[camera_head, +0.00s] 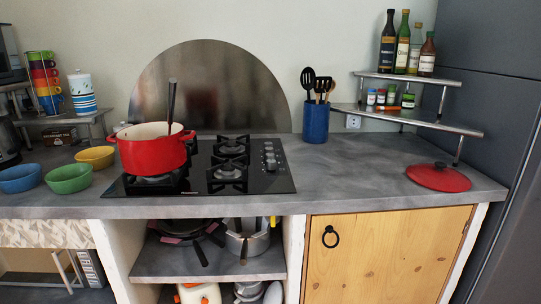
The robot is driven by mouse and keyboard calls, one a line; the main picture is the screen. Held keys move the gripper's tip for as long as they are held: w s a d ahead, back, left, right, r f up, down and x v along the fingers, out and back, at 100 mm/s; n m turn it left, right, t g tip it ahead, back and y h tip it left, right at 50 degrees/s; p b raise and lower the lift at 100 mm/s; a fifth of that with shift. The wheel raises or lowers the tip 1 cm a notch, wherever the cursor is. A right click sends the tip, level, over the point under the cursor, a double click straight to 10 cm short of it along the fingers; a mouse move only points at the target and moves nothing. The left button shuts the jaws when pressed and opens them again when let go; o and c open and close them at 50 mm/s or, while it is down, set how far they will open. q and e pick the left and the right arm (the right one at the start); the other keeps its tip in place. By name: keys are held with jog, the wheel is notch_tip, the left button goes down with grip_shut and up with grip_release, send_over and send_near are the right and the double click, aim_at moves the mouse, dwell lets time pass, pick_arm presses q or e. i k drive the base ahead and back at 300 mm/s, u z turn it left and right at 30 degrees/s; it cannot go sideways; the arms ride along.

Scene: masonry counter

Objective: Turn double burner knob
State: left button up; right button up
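A black glass cooktop (208,187) lies on the grey counter. Its knobs (269,158) stand in a column along its right side, several of them, small and silver. I cannot tell which way they are turned. Bare burners (230,171) with black grates sit left of the knobs. A red pot (153,152) with a ladle handle in it stands over the left burners and hides part of them. Neither of my grippers is in view.
A blue utensil holder (316,122) stands behind and right of the cooktop. A red lid (438,177) lies at the counter's right. Several bowls (70,178) stand left of the pot. The counter (350,175) right of the knobs is clear.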

aim_at(269, 156)
jog(key=z, duration=1.7)
jog(key=i, duration=1.65)
jog(key=u, duration=3.05)
